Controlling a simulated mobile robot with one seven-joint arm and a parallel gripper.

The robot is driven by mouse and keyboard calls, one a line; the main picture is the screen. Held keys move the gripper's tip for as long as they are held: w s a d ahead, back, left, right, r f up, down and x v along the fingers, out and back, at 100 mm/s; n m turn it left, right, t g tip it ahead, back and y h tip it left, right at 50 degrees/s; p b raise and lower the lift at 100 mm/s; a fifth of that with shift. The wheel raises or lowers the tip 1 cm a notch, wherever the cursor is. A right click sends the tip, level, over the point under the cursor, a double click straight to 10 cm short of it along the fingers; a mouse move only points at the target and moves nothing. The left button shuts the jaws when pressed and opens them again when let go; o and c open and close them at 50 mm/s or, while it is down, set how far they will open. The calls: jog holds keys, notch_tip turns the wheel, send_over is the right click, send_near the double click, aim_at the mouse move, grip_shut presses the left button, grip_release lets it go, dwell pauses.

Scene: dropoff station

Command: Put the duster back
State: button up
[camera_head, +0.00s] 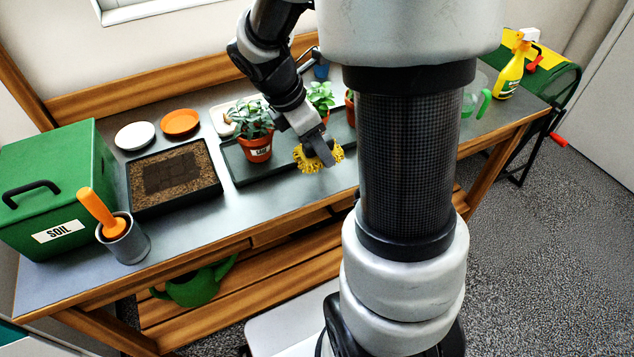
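The duster (301,160) is a yellow, bristly head at the end of my arm, close above the front edge of the bench. My gripper (320,152) points down and its dark fingers overlap the duster, with yellow bristles showing on both sides of them. It appears shut on the duster. The duster's handle is not clear, and the fingers hide the middle of it. A place made for the duster cannot be made out.
On the bench (185,232) stand a green soil box (60,170), a grey cup (128,246) with an orange-handled tool, a soil tray (205,190), plates, and a potted plant (256,150) left of my gripper. A yellow spray bottle (510,75) stands far right. My column hides part of the bench.

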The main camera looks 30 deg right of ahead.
aim_at(323, 180)
notch_tip(323, 180, down, 8)
jog(key=shift+r+b, duration=0.15)
jog(key=shift+b, duration=0.85)
jog(key=o, duration=1)
jog(key=shift+f, duration=0.2)
